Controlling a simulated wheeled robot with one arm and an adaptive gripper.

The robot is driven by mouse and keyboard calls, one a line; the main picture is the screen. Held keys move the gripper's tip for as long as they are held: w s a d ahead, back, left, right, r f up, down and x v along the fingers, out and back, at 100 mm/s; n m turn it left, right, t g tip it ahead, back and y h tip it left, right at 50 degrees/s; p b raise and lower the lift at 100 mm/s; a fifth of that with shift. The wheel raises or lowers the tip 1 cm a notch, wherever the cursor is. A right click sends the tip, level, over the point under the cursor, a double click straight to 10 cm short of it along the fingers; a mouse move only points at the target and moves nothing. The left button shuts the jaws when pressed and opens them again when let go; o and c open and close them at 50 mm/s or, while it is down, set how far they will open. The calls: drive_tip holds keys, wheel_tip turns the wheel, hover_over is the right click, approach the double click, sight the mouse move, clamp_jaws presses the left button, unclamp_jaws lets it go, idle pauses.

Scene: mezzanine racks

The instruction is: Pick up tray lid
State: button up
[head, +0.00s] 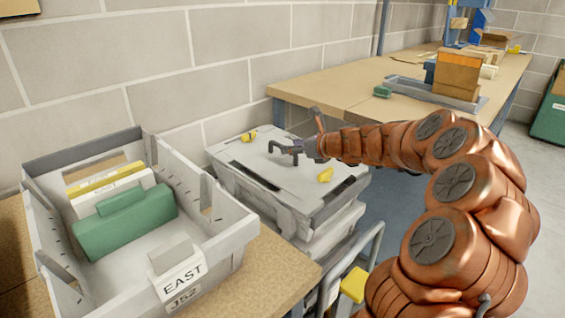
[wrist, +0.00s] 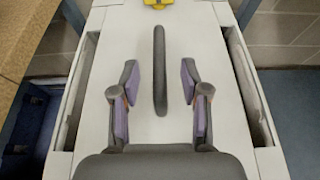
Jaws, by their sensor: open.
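The tray lid (head: 300,188) is a flat light-grey cover on a stack of grey trays, between the open tray and the wooden bench. In the wrist view the lid (wrist: 120,45) fills the middle, with a dark raised handle (wrist: 159,40) along its centre. Two yellow pieces sit on the lid, one at the far end (head: 249,136) and one at the near right (head: 325,174). My gripper (head: 303,148) is just over the lid. In the wrist view its open fingers (wrist: 159,78) stand apart on either side of the handle's near part, with gaps on both sides.
An open grey tray (head: 225,222) marked EAST holds a green case (head: 125,222) and folders at the left. A wooden bench (head: 335,88) with boxes (head: 457,76) stands behind right. A yellow-ended rail (head: 353,286) is at the front. A block wall is close behind.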

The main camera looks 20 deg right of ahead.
sight(283, 160)
drive_tip(key=b+x, duration=0.1)
drive_tip(key=x, duration=0.4)
drive_tip(key=shift+s, duration=0.1)
drive_tip(key=shift+c, duration=0.5)
clamp_jaws()
